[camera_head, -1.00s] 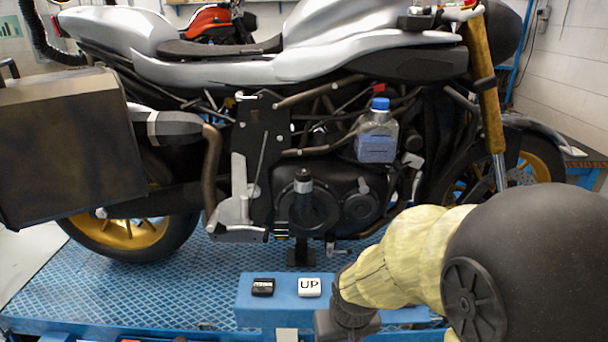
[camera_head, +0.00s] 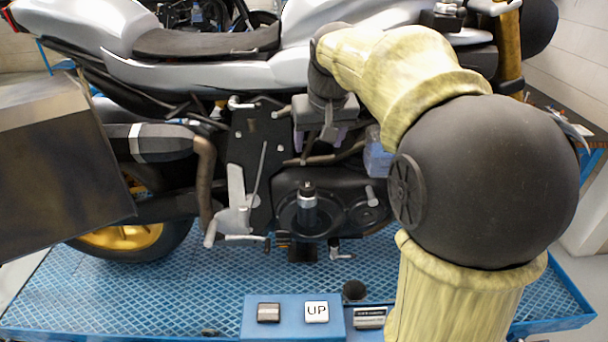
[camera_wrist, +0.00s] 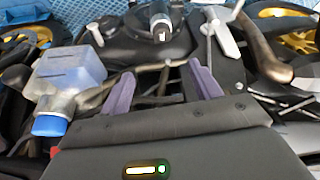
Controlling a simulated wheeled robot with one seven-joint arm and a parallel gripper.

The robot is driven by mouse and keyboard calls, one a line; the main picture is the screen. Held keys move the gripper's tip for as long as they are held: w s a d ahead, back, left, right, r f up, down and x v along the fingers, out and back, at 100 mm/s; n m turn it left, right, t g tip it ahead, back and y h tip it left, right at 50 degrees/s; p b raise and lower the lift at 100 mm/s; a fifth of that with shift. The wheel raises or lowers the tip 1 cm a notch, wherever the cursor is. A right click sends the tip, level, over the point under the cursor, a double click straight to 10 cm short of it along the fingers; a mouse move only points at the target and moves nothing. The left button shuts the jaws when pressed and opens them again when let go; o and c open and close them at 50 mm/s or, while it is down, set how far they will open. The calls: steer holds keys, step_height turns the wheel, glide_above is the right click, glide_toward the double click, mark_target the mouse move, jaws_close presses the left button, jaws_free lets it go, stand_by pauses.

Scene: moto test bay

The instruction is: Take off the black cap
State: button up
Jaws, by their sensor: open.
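The black cap (camera_head: 307,187) tops an upright post with a silver ring on the engine's side cover. It also shows in the wrist view (camera_wrist: 161,27) at the top centre, beyond my fingertips. My gripper (camera_head: 318,141) hangs in front of the motorcycle, above the cap in the head view and apart from it. Its two purple-padded fingers show in the wrist view (camera_wrist: 161,80), spread with nothing between them.
A translucent bottle with blue fluid (camera_wrist: 70,75) and a blue lid (camera_wrist: 49,126) is left of my fingers in the wrist view; my arm partly hides it in the head view. A blue console with an UP button (camera_head: 316,311) and a black round object (camera_head: 354,291) stand in front.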

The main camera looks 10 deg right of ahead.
steer(key=shift+w+r, duration=0.1)
steer(key=shift+d, duration=0.1)
steer(key=p, duration=0.3)
glide_above(307, 189)
steer(key=d, duration=0.1)
steer(key=f, duration=1.1)
steer(key=shift+s+d+f, duration=0.15)
steer(key=shift+s, duration=0.25)
steer(key=shift+s, duration=0.1)
